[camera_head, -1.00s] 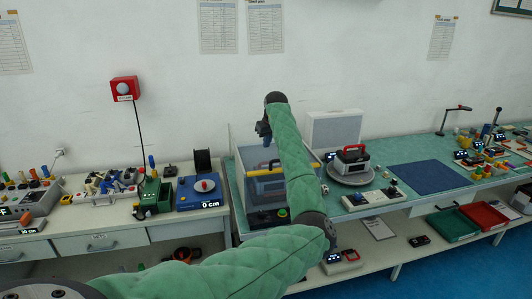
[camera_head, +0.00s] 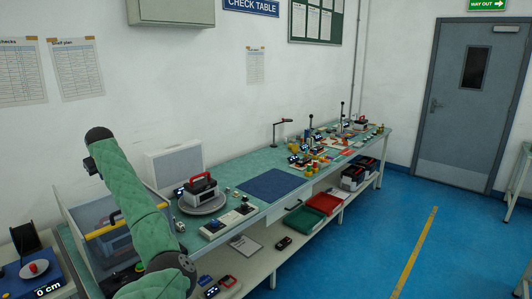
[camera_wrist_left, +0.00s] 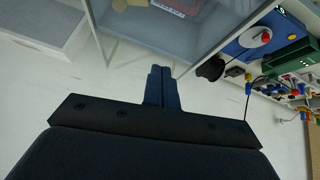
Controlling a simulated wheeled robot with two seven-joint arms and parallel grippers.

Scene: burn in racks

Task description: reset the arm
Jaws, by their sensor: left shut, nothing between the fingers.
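My left arm, in a green quilted sleeve, rises from the bottom of the head view at the left. My left gripper (camera_head: 92,168) shows only as a small dark part behind the upper arm, in front of the wall. In the left wrist view the two dark fingers (camera_wrist_left: 161,88) are pressed together with nothing between them. They hang in the air near a clear-walled case (camera_wrist_left: 175,48). My right gripper is in neither view.
A clear bin with a yellow bar (camera_head: 105,229) stands beside my arm. The green bench (camera_head: 235,169) carries a red-handled device (camera_head: 201,188), a blue mat (camera_head: 270,185) and several small items. Blue floor (camera_head: 360,230) lies open at the right, before a grey door (camera_head: 471,95).

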